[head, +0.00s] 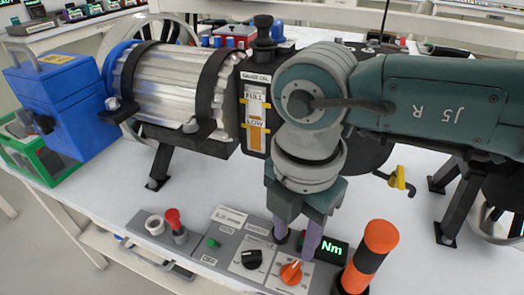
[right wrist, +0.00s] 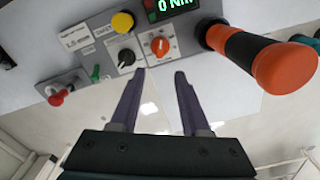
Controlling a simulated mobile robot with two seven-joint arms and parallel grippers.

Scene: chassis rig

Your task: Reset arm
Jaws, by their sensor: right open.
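My right gripper (head: 296,240) comes down from the upper right over the control panel (head: 228,243), fingers apart. Its two purple fingers also show in the right wrist view (right wrist: 160,76), with nothing between them. The fingertips are near an orange knob (head: 291,272), which shows just beyond them in the right wrist view (right wrist: 160,46). A black knob (head: 252,259) is left of the orange one. My right arm (head: 430,100) spans the upper right of the head view. My left gripper is not in view.
A red-topped lever (head: 173,220) stands at the panel's left. An upright orange and black handle (head: 375,245) stands right of the green-lit display (head: 333,249). Behind are a ribbed metal cylinder (head: 165,85) and a blue box (head: 65,105). A yellow button (right wrist: 122,22) shows in the right wrist view.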

